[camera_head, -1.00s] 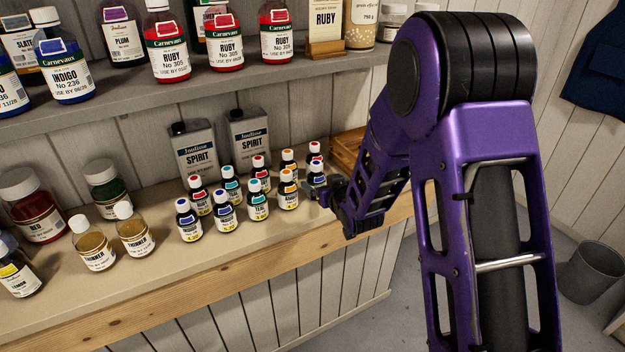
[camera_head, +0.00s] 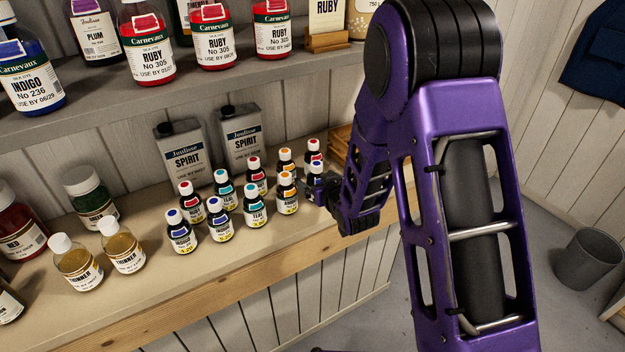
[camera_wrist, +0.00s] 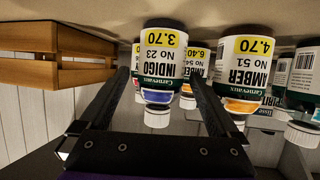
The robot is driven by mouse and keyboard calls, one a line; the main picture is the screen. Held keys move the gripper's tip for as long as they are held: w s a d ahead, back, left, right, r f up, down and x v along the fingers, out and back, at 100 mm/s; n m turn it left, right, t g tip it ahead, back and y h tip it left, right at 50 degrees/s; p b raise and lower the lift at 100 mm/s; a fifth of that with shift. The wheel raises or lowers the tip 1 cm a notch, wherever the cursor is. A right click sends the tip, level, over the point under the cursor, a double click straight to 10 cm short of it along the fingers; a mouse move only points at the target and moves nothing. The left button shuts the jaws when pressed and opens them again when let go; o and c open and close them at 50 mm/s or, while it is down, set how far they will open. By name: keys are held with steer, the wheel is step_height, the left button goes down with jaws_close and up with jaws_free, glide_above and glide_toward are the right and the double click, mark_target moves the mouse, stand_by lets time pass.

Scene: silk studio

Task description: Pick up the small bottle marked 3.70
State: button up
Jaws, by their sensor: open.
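In the head view the bottle (camera_head: 317,171) stands at the right front end of the small-bottle group, partly hidden by my gripper (camera_head: 311,193). My gripper (camera_wrist: 160,80) is open, with one finger on each side of the bottle in the wrist view. I cannot tell how far the fingers reach around it, and no grasp shows.
An Amber bottle marked 4.70 (camera_wrist: 242,65) stands close beside the right finger in the wrist view. A 6.40 bottle (camera_wrist: 197,58) is behind. A wooden crate (camera_wrist: 55,57) is on the other side. Spirit tins (camera_head: 184,153) and an upper shelf (camera_head: 120,95) bound the counter.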

steer(key=shift+w+a+f, duration=0.1)
steer(key=shift+w, duration=0.1)
steer(key=shift+c, duration=0.3)
jaws_close()
